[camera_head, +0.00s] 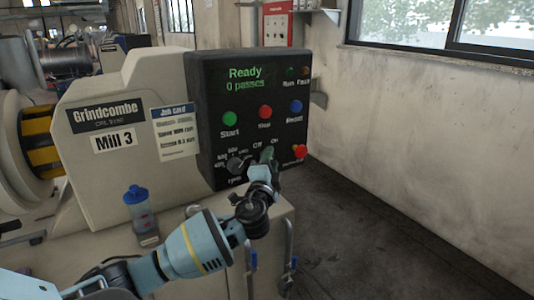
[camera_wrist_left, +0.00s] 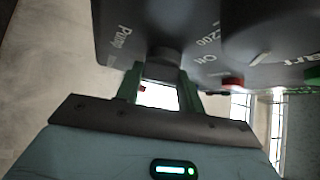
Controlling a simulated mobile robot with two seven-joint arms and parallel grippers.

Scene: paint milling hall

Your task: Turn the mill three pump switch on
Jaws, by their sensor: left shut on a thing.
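The black control panel (camera_head: 216,98) of Mill 3 shows "Ready, 0 passes" on its display. The Off and On marks of the pump switch are at its lower right. My left gripper (camera_head: 267,156) covers the switch itself there. In the left wrist view, the dark pump switch knob (camera_wrist_left: 164,57) is between the green fingers of my left gripper (camera_wrist_left: 160,90), which is shut on it. Which way the switch points is hidden. My right gripper is not in view.
The rpm knob (camera_head: 235,164) is just left of my gripper, and a red emergency button (camera_head: 300,151) is just right. Start (camera_head: 230,118), stop (camera_head: 265,112) and reset (camera_head: 296,106) buttons are above. A blue-capped bottle (camera_head: 138,210) stands on the ledge. Floor at right is clear.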

